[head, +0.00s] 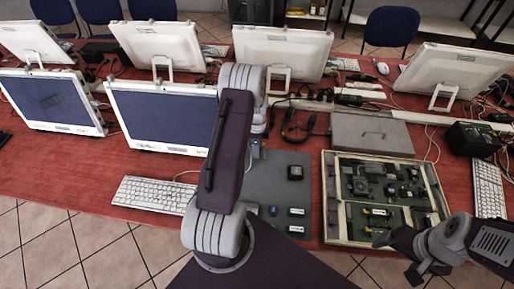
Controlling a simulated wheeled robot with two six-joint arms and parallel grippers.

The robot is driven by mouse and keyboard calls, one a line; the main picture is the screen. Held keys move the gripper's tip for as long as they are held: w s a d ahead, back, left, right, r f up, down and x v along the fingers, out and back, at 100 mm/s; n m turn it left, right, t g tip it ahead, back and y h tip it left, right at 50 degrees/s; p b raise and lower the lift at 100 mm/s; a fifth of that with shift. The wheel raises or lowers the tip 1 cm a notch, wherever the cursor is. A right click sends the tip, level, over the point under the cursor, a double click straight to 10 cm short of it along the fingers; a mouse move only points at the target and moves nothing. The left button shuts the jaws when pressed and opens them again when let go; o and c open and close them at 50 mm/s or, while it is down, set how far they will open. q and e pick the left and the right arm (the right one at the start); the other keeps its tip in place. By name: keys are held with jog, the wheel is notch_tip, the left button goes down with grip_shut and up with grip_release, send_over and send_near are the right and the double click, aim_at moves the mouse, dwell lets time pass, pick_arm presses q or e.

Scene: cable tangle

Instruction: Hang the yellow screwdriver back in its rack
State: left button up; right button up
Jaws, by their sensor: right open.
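I cannot make out the yellow screwdriver or its rack for sure. Small yellow spots show among the green boards in the open case (327,200) on the right, too small to name. My left arm stands upright in the middle of the view, and its own links hide the left gripper's jaws. My right gripper (396,257) is open and empty, low on the right at the case's front right corner. It covers part of that corner.
A grey lidded box (370,134) stands behind the case. Keyboards (152,195), monitors (162,118) and cables crowd the red table.

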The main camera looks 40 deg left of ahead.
pick_arm(q)
notch_tip(320, 180, up, 9)
jog(key=shift+r, duration=0.1)
dwell(0.5)
notch_tip(320, 180, up, 6)
jog(key=p, duration=0.5)
dwell(0.4)
